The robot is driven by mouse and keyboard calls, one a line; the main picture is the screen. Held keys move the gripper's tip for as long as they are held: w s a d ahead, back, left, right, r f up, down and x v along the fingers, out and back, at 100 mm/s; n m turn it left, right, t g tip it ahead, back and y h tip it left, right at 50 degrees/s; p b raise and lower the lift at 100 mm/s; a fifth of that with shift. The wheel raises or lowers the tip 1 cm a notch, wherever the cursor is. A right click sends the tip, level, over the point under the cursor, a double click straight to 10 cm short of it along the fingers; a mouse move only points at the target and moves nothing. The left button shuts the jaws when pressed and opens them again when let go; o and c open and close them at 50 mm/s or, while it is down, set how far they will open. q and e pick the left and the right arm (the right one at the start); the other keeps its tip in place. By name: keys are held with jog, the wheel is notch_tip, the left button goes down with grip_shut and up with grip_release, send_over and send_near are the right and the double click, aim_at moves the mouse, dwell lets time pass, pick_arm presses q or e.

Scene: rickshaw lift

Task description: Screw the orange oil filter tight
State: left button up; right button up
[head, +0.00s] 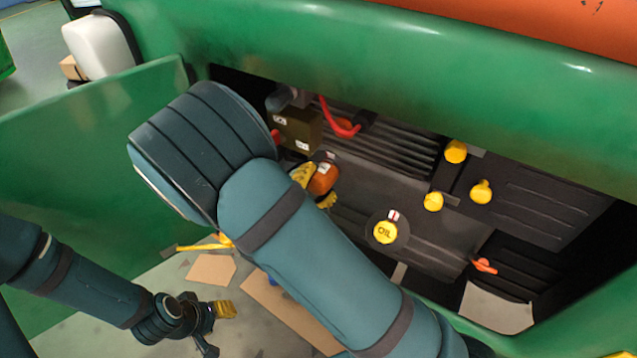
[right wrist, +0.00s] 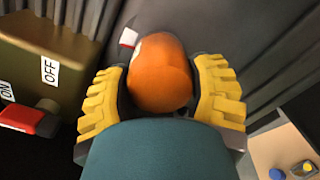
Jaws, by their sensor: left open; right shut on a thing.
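The orange oil filter (head: 323,179) sits against the dark engine block inside the green body's opening. In the right wrist view the filter (right wrist: 161,75) lies between the two yellow finger pads of my right gripper (right wrist: 163,95). My right gripper (head: 314,185) is shut on it; my own arm hides part of the gripper in the head view. A white and red tag shows beside the filter. My left gripper (head: 214,325) is open and empty at the lower left, low over the floor and apart from the engine.
A box with ON and OFF labels and a red switch (right wrist: 30,119) stands left of the filter. A yellow OIL cap (head: 385,232), several yellow caps and an orange-red handle (head: 484,265) sit to the right. The green panel (head: 90,170) bounds the left side.

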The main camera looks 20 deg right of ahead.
jog(key=shift+w+r, duration=0.15)
jog(key=shift+r, duration=0.1)
jog(key=shift+f+m+b, duration=0.1)
jog(key=shift+m+b, duration=0.7)
jog(key=shift+b, duration=0.05)
jog(key=o, duration=1.4)
jog(key=shift+c, duration=0.6)
jog(key=shift+s+a+f, duration=0.1)
jog(key=shift+s+a, duration=0.15)
jog(key=shift+a, duration=0.2)
jog(key=v, duration=0.7)
jog(key=shift+s, duration=0.25)
jog(key=v, duration=1)
jog(key=shift+s+a+b, duration=0.3)
jog(key=shift+b, duration=0.05)
